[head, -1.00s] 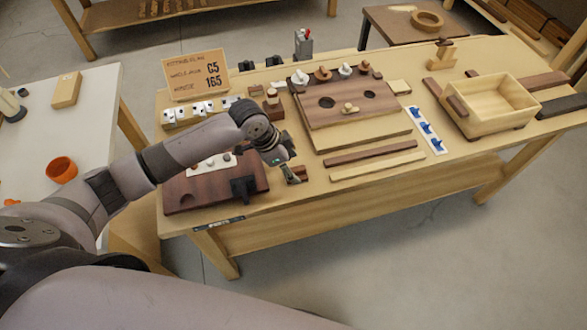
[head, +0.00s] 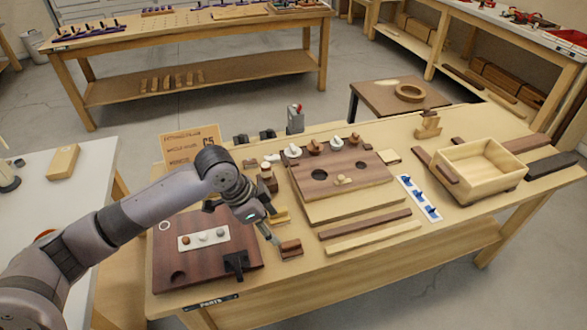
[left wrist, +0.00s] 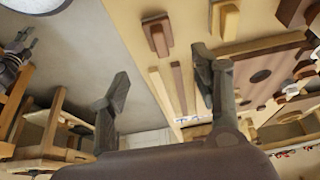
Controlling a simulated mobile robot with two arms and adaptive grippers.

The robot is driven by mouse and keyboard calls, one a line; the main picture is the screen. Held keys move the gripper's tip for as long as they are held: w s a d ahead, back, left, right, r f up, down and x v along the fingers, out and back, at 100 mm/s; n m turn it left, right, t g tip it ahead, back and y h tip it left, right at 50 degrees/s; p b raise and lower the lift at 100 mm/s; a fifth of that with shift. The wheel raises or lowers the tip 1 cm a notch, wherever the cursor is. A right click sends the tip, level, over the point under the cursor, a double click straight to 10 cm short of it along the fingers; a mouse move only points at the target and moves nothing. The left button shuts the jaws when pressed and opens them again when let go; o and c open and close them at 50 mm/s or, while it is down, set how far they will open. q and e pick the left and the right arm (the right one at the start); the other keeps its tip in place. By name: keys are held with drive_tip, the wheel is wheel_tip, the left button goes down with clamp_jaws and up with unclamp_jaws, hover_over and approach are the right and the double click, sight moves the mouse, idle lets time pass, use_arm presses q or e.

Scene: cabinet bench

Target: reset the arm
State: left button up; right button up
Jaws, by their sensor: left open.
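My left arm comes in from the left over the workbench (head: 380,245). Its left gripper (head: 268,234) is open and empty, just left of a small brown block (head: 290,248) at the front of the bench. In the left wrist view the two dark fingers of the left gripper (left wrist: 162,76) stand wide apart with nothing between them. My right gripper is not in view.
A dark brown board (head: 205,265) with a white strip lies below my left arm. A holed board (head: 318,202), wooden strips (head: 372,238), a white strip with blue parts (head: 420,199) and an open wooden box (head: 484,183) are to the right. A sign (head: 175,147) stands behind the arm.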

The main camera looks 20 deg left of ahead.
use_arm(q)
drive_tip(key=s+d+f+n+t, duration=0.1)
drive_tip(key=s+d+f, duration=0.2)
drive_tip(key=s+d, duration=0.15)
drive_tip(key=s+d+f+n, duration=0.2)
drive_tip(key=s+d+f, duration=0.1)
drive_tip(key=s, duration=0.3)
drive_tip(key=s+a+f+n+y, duration=0.3)
drive_tip(key=s+a+n, duration=0.5)
drive_tip(key=s, duration=0.4)
wheel_tip(320, 180, down, 23)
drive_tip(key=m+g, duration=0.1)
drive_tip(key=m, duration=0.1)
drive_tip(key=s+a+f, duration=0.2)
drive_tip(key=s+f, duration=0.7)
drive_tip(key=s+a+f+g, duration=0.1)
drive_tip(key=s+a+f, duration=0.1)
drive_tip(key=s+f, duration=0.6)
drive_tip(key=shift+s+f+g+y, duration=0.3)
drive_tip(key=shift+s+f, duration=0.1)
drive_tip(key=shift+f, duration=0.15)
